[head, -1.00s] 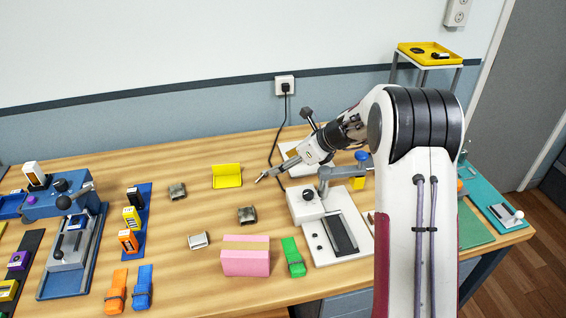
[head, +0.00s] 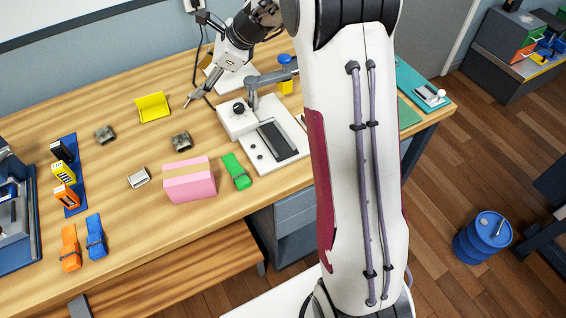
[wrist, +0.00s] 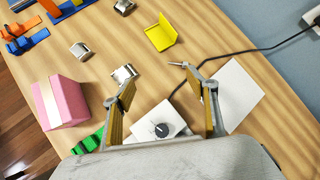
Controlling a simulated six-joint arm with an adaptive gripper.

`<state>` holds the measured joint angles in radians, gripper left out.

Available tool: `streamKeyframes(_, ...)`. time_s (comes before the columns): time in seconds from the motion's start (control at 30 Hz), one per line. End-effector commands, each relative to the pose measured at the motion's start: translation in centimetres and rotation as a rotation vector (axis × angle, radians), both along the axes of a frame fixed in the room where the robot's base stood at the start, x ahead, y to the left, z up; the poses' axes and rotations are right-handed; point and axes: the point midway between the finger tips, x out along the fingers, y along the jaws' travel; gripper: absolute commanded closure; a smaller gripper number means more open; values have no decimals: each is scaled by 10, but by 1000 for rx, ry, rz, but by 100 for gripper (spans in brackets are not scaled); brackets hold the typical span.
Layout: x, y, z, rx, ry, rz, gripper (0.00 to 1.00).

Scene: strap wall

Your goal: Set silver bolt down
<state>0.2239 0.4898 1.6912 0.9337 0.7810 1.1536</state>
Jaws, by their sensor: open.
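My gripper (head: 190,101) is above the wooden bench, to the right of the yellow angled holder (head: 153,107). In the wrist view its fingers (wrist: 157,82) are spread apart, with nothing visible between the pads. A small silver piece (wrist: 177,64) shows by the tip of the right-hand finger; I cannot tell whether it is the silver bolt or part of the finger. No bolt can be clearly made out elsewhere on the bench. The yellow holder also shows in the wrist view (wrist: 162,35), beyond the fingers.
Several metal buckles (head: 181,141) lie around a pink block (head: 190,181). A green strap piece (head: 237,172) lies beside a white fixture (head: 262,160) with a black pad. A black cable (wrist: 240,54) runs behind the gripper. Bare wood lies between the buckles.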

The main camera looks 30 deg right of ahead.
Motion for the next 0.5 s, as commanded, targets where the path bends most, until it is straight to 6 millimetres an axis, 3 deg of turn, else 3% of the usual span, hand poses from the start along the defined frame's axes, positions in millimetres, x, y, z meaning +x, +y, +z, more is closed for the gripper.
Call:
streamKeyframes(0.1, -23, 9, 21, -74, -46, 99, 42)
streamKeyframes(0.5, -103, 26, 68, -325, -181, 425, 42)
